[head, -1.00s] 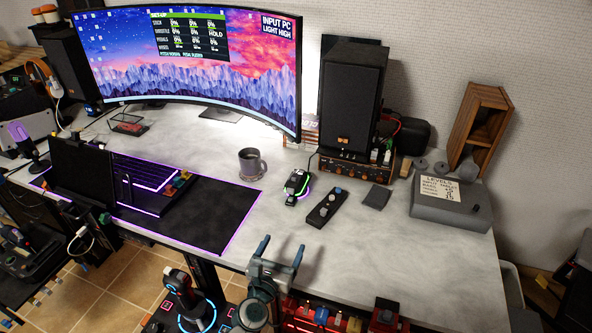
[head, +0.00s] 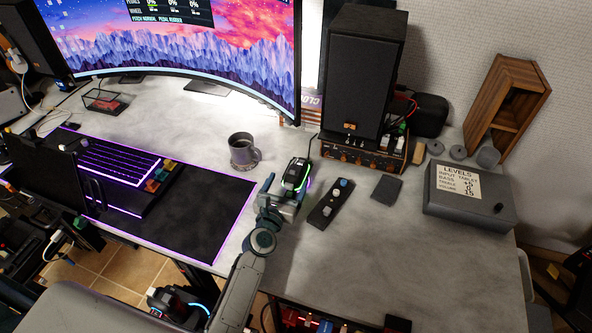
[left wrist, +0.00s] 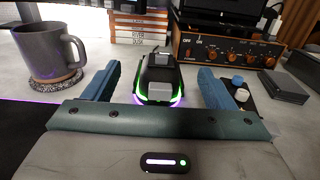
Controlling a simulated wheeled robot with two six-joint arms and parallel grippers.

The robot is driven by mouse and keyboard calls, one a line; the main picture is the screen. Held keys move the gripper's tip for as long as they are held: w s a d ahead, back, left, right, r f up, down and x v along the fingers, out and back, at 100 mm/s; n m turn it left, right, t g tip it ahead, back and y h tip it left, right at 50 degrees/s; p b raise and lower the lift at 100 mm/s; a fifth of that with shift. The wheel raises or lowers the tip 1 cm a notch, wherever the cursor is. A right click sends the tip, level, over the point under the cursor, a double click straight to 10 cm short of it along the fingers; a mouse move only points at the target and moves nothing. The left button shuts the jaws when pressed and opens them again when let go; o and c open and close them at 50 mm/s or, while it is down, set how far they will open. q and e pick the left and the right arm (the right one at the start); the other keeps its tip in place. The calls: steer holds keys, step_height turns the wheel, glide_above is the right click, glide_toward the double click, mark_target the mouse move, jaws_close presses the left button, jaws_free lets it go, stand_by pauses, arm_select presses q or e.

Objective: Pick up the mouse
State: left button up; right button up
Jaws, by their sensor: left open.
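The mouse (head: 297,172) is black with green and purple glowing edges and lies on the grey desk, right of the mug. In the left wrist view the mouse (left wrist: 159,80) is straight ahead, between and slightly beyond the two blue fingers. My left gripper (head: 284,184) is open, low over the desk at the near end of the mouse. In the left wrist view the open left gripper (left wrist: 160,84) has a finger on each side, with gaps to the mouse. Whether the fingers touch the desk I cannot tell. My right gripper is not in view.
A grey mug (head: 242,151) on a coaster stands left of the mouse. A black knob controller (head: 330,203) lies close to its right. An amplifier (head: 365,158) and speaker stand behind. A dark mat (head: 205,225) with the keyboard is at left. The desk's front right is clear.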

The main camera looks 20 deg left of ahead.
mark_target(292, 175)
arm_select(q)
steer(key=w, duration=0.5)
steer(key=shift+d+f, duration=0.2)
steer(key=shift+f, duration=0.1)
steer(key=shift+w+b, duration=0.3)
steer(key=shift+c, duration=0.5)
steer(key=c, duration=1)
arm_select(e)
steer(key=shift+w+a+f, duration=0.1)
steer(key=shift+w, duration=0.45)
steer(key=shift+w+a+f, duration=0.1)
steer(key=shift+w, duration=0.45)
